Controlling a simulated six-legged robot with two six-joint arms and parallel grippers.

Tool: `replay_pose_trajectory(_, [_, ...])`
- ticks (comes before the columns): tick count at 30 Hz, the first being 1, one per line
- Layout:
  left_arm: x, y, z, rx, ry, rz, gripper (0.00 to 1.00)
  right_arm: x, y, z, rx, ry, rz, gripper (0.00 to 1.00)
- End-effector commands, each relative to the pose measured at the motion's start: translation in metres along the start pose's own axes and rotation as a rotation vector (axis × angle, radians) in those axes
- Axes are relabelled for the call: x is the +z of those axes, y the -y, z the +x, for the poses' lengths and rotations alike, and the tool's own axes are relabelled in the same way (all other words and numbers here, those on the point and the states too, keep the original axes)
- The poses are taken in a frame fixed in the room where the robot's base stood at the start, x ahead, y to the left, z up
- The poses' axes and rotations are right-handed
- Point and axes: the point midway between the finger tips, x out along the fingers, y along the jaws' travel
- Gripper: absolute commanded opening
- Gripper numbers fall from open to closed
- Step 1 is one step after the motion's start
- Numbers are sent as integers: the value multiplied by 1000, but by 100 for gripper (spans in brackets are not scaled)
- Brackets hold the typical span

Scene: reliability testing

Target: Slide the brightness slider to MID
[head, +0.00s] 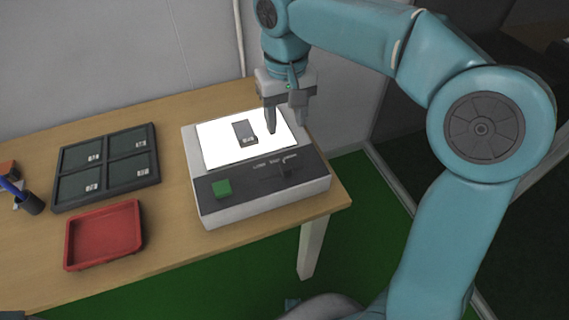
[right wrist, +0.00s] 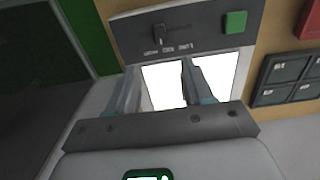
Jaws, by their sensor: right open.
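The light box (head: 315,188) stands on the table with a bright white panel and a dark control strip. The brightness slider's knob (head: 284,170) sits on that strip, towards the right end of its slot, beside small labels; only LOW and MID are roughly legible. In the right wrist view the knob (right wrist: 158,34) is at the left end of the slot. My right gripper (head: 285,125) is open and empty, pointing down over the panel's right part, behind the knob and apart from it. In the right wrist view its fingers (right wrist: 158,68) are spread below the strip. My left gripper is not in view.
A green button (head: 222,188) is left of the slider. A grey labelled piece (head: 240,129) lies on the lit panel. A dark tray with four-way dividers (head: 107,158), a red tray (head: 138,232) and a pen cup (head: 32,204) stand left. The table's right edge is close to the box.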

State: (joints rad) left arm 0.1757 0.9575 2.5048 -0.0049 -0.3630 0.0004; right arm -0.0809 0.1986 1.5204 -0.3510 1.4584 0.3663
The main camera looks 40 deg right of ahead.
Motion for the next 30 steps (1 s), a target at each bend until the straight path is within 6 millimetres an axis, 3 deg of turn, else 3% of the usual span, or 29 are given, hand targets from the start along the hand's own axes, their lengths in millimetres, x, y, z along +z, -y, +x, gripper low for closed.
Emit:
replay_pose_trajectory(9, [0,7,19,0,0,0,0,1,-1,81,2,6,0,51])
replay_pose_trajectory(15, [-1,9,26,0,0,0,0,1,-2,119,1,4,-2,51])
replay_pose_trajectory(21, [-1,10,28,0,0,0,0,0,-1,138,0,2,-4,51])
replay_pose_trajectory(30, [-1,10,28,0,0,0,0,0,-1,140,0,1,-4,51])
